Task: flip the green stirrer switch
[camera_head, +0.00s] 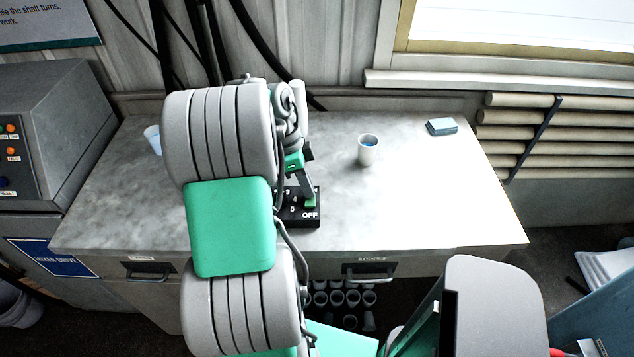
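A small black switch box (303,220) with white numerals and the word OFF sits on the grey worktop near its front edge. A small green piece (311,202), which looks like the stirrer switch, shows on its right side just above OFF. My gripper (307,190) points down at the box, its grey finger ending right at the green piece; I cannot tell if they touch. My arm hides the left part of the box and most of the gripper, so the finger gap does not show.
A blue-green sponge (441,127) lies at the back right. Another pale cup (153,139) is partly behind my arm. A grey control cabinet (50,130) stands at left.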

